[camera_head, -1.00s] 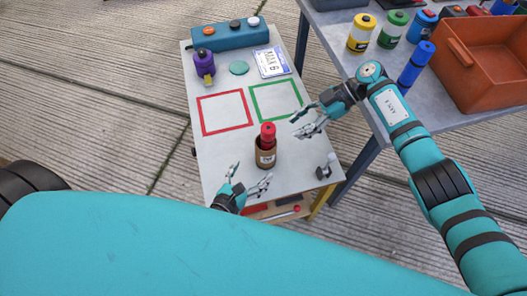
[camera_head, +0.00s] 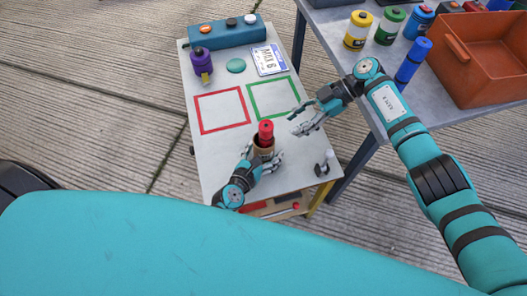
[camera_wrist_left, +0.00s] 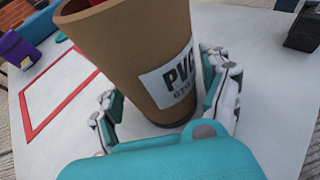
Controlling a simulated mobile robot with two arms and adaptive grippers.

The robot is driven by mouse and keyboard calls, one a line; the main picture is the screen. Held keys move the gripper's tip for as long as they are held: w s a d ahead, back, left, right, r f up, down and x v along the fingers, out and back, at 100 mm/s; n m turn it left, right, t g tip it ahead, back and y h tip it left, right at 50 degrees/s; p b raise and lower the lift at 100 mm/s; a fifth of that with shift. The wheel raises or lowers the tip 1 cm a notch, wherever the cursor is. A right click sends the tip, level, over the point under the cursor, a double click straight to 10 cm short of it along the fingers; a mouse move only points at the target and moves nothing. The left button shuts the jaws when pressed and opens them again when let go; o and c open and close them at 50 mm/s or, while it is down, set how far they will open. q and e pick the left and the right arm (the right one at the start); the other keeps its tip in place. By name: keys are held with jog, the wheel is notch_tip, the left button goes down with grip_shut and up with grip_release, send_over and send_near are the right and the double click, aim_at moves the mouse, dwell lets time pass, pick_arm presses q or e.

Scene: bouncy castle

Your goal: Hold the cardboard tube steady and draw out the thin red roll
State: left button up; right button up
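The brown cardboard tube (camera_head: 264,152) stands upright on the grey table, with the thin red roll (camera_head: 266,130) sticking out of its top. My left gripper (camera_head: 264,158) is around the tube, one finger on each side. In the left wrist view the tube (camera_wrist_left: 135,55), with a white PVC label, stands between the fingers (camera_wrist_left: 162,105). The fingers look still spread, with narrow gaps beside the tube; contact is not clear. My right gripper (camera_head: 298,120) is open and empty above the table, right of the red roll. The roll's lower part is hidden inside the tube.
A red square outline (camera_head: 222,127) and a green one (camera_head: 294,85) mark the table. Behind them are a purple object (camera_head: 202,60), a teal disc (camera_head: 236,65), a plate (camera_head: 270,60) and a blue button box (camera_head: 228,37). Cans and an orange crate (camera_head: 480,100) occupy the right table.

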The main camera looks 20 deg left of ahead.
pick_arm(q)
jog(key=c, duration=1.5)
